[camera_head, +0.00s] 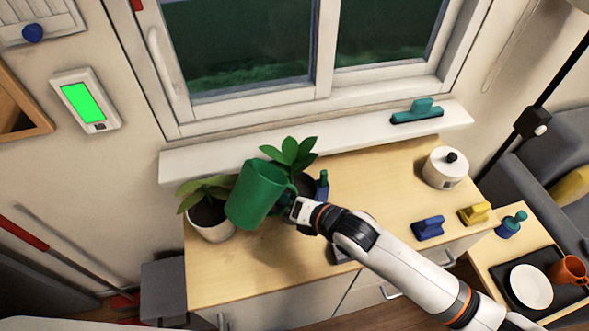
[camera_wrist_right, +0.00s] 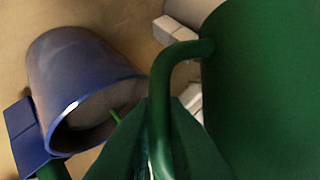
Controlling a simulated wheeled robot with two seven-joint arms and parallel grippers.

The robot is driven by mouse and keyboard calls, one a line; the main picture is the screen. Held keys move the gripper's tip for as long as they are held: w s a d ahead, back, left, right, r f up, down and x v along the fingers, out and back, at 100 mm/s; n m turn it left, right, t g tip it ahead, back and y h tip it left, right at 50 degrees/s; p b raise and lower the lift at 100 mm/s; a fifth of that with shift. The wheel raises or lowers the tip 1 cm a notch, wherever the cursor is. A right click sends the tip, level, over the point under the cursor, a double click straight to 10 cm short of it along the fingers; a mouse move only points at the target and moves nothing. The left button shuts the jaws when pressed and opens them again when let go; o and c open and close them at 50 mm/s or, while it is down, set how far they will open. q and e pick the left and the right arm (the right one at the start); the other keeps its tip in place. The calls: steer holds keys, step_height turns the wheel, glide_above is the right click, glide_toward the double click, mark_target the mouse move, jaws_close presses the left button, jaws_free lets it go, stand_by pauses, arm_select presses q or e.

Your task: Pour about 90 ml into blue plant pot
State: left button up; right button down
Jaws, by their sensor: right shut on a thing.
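My right gripper (camera_head: 297,208) is shut on the handle of a green jug (camera_head: 258,194). The blue plant pot (camera_wrist_right: 82,78) shows at the left of that view, apart from the jug, with soil inside. In the head view its leafy plant (camera_head: 291,153) rises behind the jug, which hides much of the pot. My left gripper is not in view.
A white pot with a plant (camera_head: 212,230) stands left of the jug. A small blue bottle (camera_head: 322,186) is right of the leafy plant.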

mark_target(279, 196)
stand_by(0.5)
steer(key=shift+n, duration=0.3)
stand_by(1.3)
steer(key=shift+r+t+p, duration=0.1)
steer(key=shift+t+p, duration=0.2)
steer(key=r+n+p, duration=0.1)
steer(key=p, duration=0.1)
steer(key=s+a+r+n+t+h+p, duration=0.1)
steer(key=r+p, duration=0.1)
steer(key=r+n+t+h+p, duration=0.1)
steer(key=p, duration=0.2)
steer(key=shift+s+a+r, duration=0.15)
steer(key=shift+a+r, duration=0.15)
steer(key=shift+r, duration=0.05)
steer(key=shift+s+a+r+h, duration=0.1)
steer(key=shift+h, duration=0.2)
steer(key=shift+s+a+n+t+h+p, duration=0.25)
steer(key=shift+n+t+h+p, duration=0.1)
steer(key=shift+n+t, duration=0.35)
